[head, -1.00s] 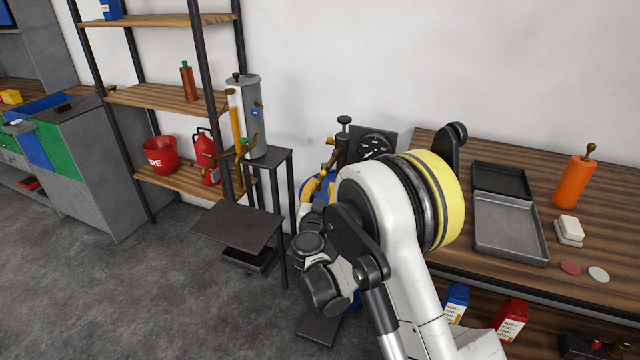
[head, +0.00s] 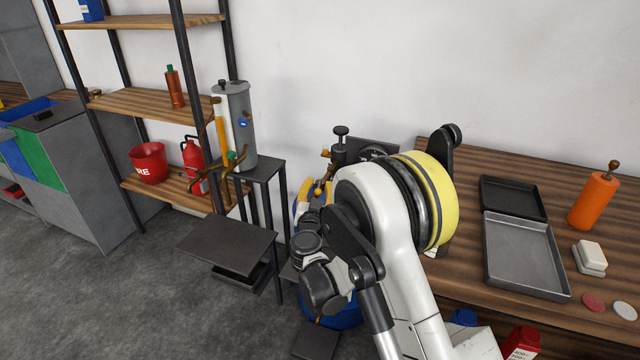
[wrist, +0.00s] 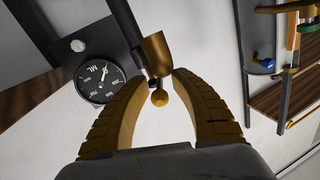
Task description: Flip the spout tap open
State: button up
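A brass spout (wrist: 155,54) hangs from a dark pipe in the wrist view, with a small round brass knob (wrist: 159,98) at its lower end. I take this to be the spout tap; its lever and setting are not clear. My gripper (wrist: 157,80) is open, its two tan ridged fingers on either side of the knob. A gap shows on both sides, so nothing is gripped. In the head view my gripper (head: 313,193) is near the spout, partly hidden behind my arm.
A round dial gauge (wrist: 100,81) sits beside the spout. A blue drum (head: 338,314) stands below. A grey cylinder (head: 238,125) with brass fittings stands on a black stand to the left. The wooden bench (head: 450,240) is close on the right, bearing a grey tray (head: 520,258).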

jog(key=shift+s, duration=0.1)
grip_shut()
jog(key=shift+a+m+h, duration=0.3)
jog(key=shift+m+h, duration=0.3)
jog(key=shift+h, duration=0.3)
jog(key=shift+a+m+g+h, duration=0.15)
jog(key=shift+m+g+h, duration=0.45)
jog(key=shift+m+h, duration=0.65)
jog(key=shift+n+h, duration=0.25)
grip_release()
